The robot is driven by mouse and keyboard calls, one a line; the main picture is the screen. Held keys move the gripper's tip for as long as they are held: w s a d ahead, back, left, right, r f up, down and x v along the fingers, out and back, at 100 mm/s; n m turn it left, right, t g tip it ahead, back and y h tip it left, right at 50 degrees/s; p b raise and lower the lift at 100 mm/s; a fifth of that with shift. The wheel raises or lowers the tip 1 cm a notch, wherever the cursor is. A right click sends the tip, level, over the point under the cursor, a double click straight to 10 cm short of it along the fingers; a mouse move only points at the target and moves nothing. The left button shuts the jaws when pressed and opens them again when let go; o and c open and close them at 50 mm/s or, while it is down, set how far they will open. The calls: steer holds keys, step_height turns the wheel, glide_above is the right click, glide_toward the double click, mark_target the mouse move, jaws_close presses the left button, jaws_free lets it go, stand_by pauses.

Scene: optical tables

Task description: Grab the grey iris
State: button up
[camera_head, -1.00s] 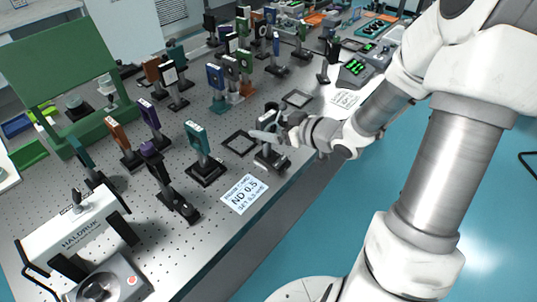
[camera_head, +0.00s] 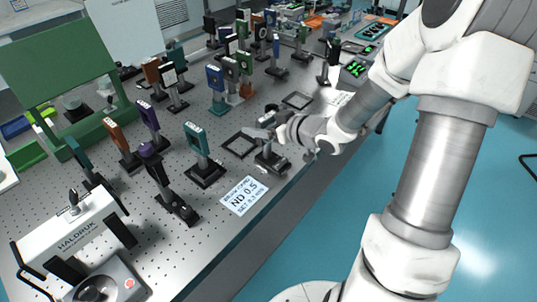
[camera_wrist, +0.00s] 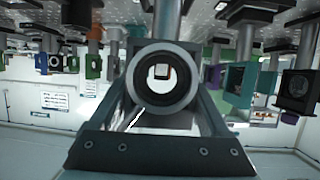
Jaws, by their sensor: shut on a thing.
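The grey iris (camera_wrist: 161,77) fills the middle of the wrist view as a round grey ring with a dark inner ring and a small hole. The picture there is upside down, with the posts pointing up. My gripper (camera_wrist: 160,115) is shut on the iris, with a jaw on each side of it. In the head view my gripper (camera_head: 275,133) is at the near edge of the optical table, just above a dark mount base (camera_head: 271,163). The iris itself is mostly hidden by the gripper there. I cannot tell whether its base touches the table.
A teal mount (camera_head: 198,140) stands to the left of my gripper. An empty black square frame (camera_head: 239,146) lies just beside it. A white "ND 0.5" card (camera_head: 243,197) lies at the table edge. Several other mounts stand farther back. The floor to the right is clear.

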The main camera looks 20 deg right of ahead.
jaws_close()
steer(key=shift+r, duration=0.1)
